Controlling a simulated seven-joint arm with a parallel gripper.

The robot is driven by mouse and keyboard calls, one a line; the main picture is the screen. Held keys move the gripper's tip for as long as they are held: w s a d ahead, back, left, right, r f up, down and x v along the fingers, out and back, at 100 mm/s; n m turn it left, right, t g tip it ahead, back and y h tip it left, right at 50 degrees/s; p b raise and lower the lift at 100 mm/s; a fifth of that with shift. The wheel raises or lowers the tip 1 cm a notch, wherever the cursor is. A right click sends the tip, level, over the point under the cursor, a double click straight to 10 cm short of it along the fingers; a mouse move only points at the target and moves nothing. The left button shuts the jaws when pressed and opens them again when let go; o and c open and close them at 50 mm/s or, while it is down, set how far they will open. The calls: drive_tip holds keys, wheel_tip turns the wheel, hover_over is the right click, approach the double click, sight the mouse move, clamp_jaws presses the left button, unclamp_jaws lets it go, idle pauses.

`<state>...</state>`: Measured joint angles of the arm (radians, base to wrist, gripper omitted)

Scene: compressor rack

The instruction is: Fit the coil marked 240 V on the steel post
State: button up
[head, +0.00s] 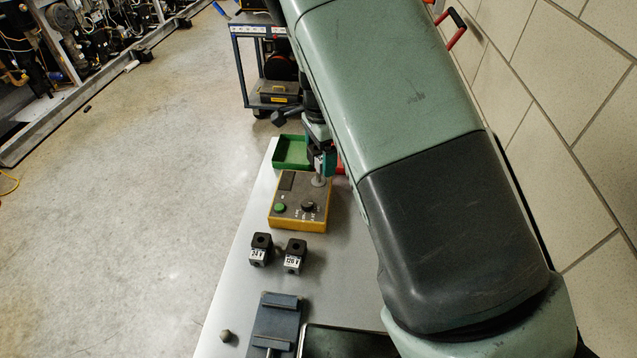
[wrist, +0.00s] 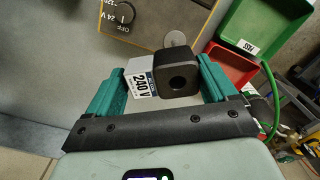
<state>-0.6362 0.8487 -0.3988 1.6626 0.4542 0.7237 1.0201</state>
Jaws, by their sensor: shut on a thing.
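My gripper (wrist: 160,88) is shut on the 240 V coil (wrist: 178,78), a black block with a dark round hole and a white label on one side. In the head view my gripper (head: 319,158) is over the far right part of the yellow-edged test box, and the arm partly hides it. The steel post (head: 318,182) stands on that box just below the gripper. In the wrist view a round grey metal disc, likely the post's (wrist: 176,38), shows just beyond the coil, partly covered by it. No post shows in the coil's hole.
The test box (head: 286,222) has a green button and a dial. Coils marked 24 V (head: 260,250) and 120 V (head: 295,256) stand on the bench in front of it. A green tray (head: 290,152) is behind; a red tray (wrist: 229,65) is beside it. A grey fixture (head: 275,325) lies nearer.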

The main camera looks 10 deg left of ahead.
sight(322, 185)
drive_tip(key=shift+w+r, duration=0.1)
drive_tip(key=shift+w, duration=0.45)
drive_tip(key=shift+d+f, duration=0.1)
drive_tip(key=shift+f, duration=1.8)
drive_tip(key=shift+f, duration=0.2)
drive_tip(key=shift+f, duration=0.35)
drive_tip(key=shift+f, duration=0.2)
drive_tip(key=shift+f, duration=1.25)
drive_tip(key=shift+f, duration=0.35)
drive_tip(key=o, duration=1)
